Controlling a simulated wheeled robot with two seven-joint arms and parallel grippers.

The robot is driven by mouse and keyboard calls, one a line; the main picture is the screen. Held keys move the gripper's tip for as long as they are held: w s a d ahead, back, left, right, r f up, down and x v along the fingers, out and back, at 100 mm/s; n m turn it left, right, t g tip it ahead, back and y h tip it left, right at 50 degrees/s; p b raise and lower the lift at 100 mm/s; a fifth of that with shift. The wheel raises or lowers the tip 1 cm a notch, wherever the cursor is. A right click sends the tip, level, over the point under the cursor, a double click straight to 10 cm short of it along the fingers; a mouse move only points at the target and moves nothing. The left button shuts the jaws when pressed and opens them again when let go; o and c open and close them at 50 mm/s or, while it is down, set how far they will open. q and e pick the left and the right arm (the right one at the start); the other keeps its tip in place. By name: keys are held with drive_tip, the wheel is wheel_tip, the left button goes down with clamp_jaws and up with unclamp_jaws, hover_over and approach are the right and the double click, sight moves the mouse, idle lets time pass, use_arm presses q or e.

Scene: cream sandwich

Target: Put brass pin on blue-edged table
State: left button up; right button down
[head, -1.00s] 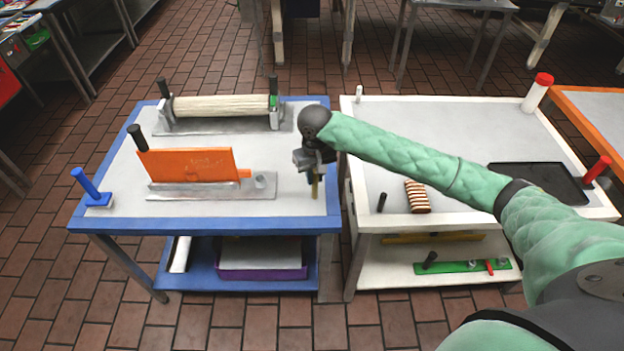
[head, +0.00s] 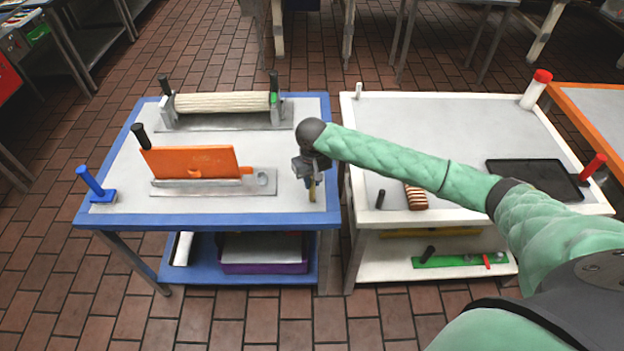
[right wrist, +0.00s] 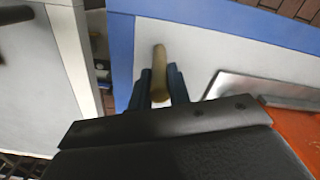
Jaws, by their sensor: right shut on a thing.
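The brass pin (head: 312,194) is a short tan-gold cylinder, held upright below my right gripper (head: 310,184) in the head view. It also shows in the right wrist view (right wrist: 159,62), between the two dark blue fingers of my right gripper (right wrist: 160,88), which are shut on it. The pin is over the right front part of the blue-edged table (head: 210,222), inside its blue rim. I cannot tell if its lower end touches the grey top. My left gripper is not in view.
On the blue-edged table stand an orange panel on a metal base (head: 195,162), a ribbed roller (head: 222,103) and a blue post (head: 92,182). A white-edged table (head: 450,214) adjoins on the right. The grey top around the pin is clear.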

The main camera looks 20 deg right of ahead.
drive_tip(key=c, duration=1.3)
unclamp_jaws()
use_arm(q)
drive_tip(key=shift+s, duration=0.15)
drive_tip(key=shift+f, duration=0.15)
use_arm(e)
drive_tip(key=shift+r, duration=0.15)
wheel_tip(320, 180, up, 5)
drive_tip(key=b, duration=0.2)
drive_tip(key=shift+b, duration=0.4)
wheel_tip(320, 180, up, 6)
drive_tip(key=shift+f+b, duration=0.1)
drive_tip(key=shift+b, duration=0.8)
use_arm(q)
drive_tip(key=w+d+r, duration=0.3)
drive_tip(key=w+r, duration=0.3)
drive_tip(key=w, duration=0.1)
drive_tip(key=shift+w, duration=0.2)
use_arm(e)
drive_tip(key=shift+r, duration=0.6)
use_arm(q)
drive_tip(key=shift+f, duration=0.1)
